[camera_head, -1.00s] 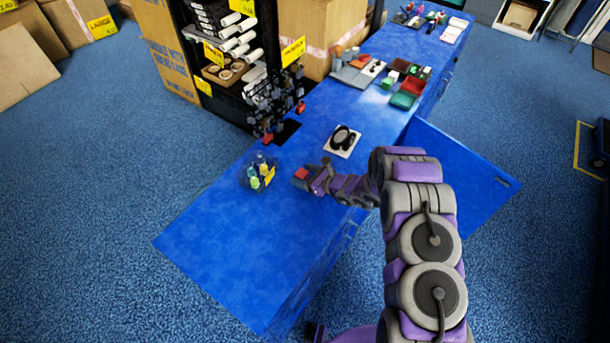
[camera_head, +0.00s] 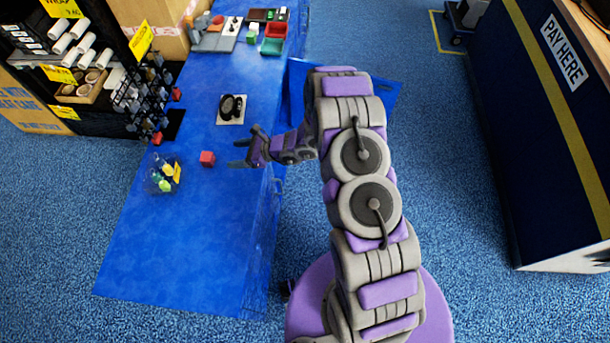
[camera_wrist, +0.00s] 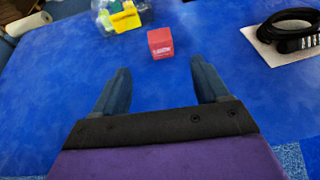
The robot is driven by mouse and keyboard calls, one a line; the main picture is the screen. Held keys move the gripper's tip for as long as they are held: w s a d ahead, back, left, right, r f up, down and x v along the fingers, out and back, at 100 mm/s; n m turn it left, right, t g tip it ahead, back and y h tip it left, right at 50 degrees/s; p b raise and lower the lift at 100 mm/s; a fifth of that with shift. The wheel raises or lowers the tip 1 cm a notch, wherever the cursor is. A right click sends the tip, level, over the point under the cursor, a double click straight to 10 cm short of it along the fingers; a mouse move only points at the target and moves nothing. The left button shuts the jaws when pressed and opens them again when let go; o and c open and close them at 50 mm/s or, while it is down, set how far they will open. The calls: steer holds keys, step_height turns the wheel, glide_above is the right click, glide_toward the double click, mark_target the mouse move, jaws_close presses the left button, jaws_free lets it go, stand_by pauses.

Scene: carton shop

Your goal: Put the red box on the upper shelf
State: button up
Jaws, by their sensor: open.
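The red box (camera_head: 207,158) is a small cube standing on the blue counter (camera_head: 160,250). In the wrist view the red box (camera_wrist: 160,43) sits ahead of my fingers, about midway between them, and apart from them. My gripper (camera_head: 238,154) is open and empty, low over the counter to the right of the red box. Its two spread fingers show in the wrist view (camera_wrist: 160,85). The black shelf unit (camera_head: 100,112) stands at the upper left with rolls and a tray of round items on its levels.
A clear container of small bottles (camera_head: 163,175) stands left of the red box. A coiled black item on a white card (camera_head: 231,108) lies behind my gripper. Trays (camera_head: 272,46) sit farther back. A blue panel (camera_head: 383,92) juts out at right. The counter's front is clear.

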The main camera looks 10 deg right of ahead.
steer(key=shift+a+r, duration=0.15)
steer(key=shift+r, duration=0.25)
steer(key=s+a+r+n+g, duration=0.1)
steer(key=s+r+n+g, duration=0.3)
steer(key=s+r+n, duration=0.6)
steer(key=s+r+n+g, duration=0.35)
steer(key=s+r, duration=0.35)
steer(key=r, duration=0.7)
steer(key=s+d+r+n+h, duration=0.2)
steer(key=s+d, duration=0.1)
steer(key=s, duration=0.3)
steer(key=s+d+r+n+g+h, duration=0.1)
steer(key=s+d+r+n+h, duration=0.2)
steer(key=s+d, duration=0.1)
steer(key=shift+s, duration=0.85)
steer(key=s+d+r+n+t+h, duration=0.1)
steer(key=s+d+n+h, duration=0.1)
steer(key=s+d, duration=0.3)
steer(key=s+d+r+n+h, duration=0.2)
steer(key=s+d+h, duration=0.3)
steer(key=d, duration=0.6)
steer(key=shift+s+t, duration=0.35)
steer(key=shift+s, duration=0.45)
steer(key=shift+w, duration=0.1)
